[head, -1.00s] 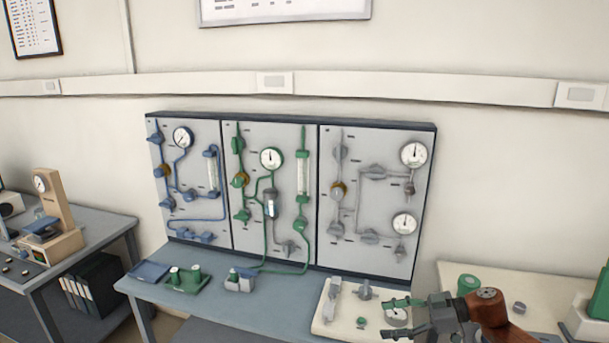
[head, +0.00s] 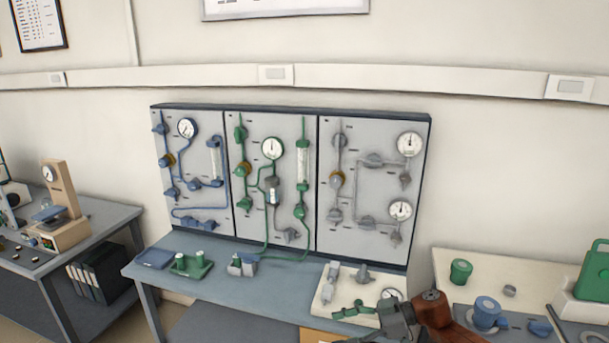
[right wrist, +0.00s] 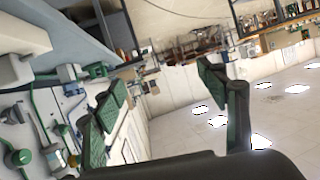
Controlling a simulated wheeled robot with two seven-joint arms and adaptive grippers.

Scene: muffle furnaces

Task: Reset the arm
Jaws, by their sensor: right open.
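My right gripper (head: 352,309) shows at the bottom of the head view, in front of the right part of the blue-grey bench. Its green fingertips overlap a white plate (head: 325,295) with grey fittings in the picture. In the right wrist view, the fingers of my right gripper (right wrist: 162,95) stand wide apart with nothing between them. My left gripper is not in view.
A three-section panel (head: 285,185) with gauges and pipes stands behind the blue-grey bench (head: 215,275). Green and blue parts lie on the bench's left. A right bench (head: 450,265) holds green and blue items. A left table (head: 100,235) carries a gauge stand (head: 62,190).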

